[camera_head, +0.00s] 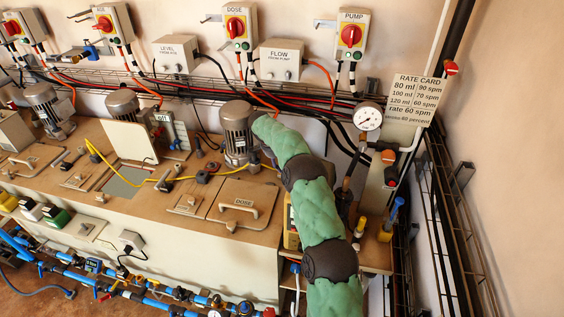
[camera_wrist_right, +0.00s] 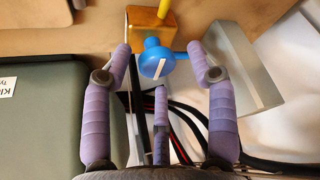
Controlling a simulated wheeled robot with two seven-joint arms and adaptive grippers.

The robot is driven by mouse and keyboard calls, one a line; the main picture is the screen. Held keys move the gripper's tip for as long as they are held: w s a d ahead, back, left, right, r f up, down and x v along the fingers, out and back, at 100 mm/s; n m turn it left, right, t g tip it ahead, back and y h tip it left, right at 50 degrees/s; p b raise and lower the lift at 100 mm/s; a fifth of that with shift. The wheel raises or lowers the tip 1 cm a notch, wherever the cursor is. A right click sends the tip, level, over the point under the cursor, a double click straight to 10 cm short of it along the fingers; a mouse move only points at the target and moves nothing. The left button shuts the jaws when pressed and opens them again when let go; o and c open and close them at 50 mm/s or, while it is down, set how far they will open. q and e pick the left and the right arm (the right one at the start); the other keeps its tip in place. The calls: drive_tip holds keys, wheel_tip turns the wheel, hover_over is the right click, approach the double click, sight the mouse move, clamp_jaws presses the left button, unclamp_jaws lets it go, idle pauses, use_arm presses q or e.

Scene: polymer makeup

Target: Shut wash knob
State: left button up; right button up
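A round blue knob (camera_wrist_right: 154,61) with a white stripe sits in front of an orange-brown block (camera_wrist_right: 150,27) in the right wrist view. No label on it can be read. My right gripper (camera_wrist_right: 163,62) has its purple fingers spread, with the knob between the two outer tips and the third finger below. I cannot tell whether any finger touches it. In the head view a green-sleeved arm of mine reaches up the middle, and its gripper is hidden. A blue handle (camera_head: 396,209) on a brass-coloured base stands right of that arm; I cannot tell if it is the same knob. My left gripper is not in view.
A dark green box (camera_wrist_right: 40,115) lies left of the fingers and a pale translucent block (camera_wrist_right: 243,82) right of them. Black and red cables run behind. A pressure gauge (camera_head: 368,117), a rate card (camera_head: 413,98) and a motor (camera_head: 236,131) stand around the arm.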

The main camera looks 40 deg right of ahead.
drive_tip(key=shift+a, duration=0.1)
drive_tip(key=v, duration=1.2)
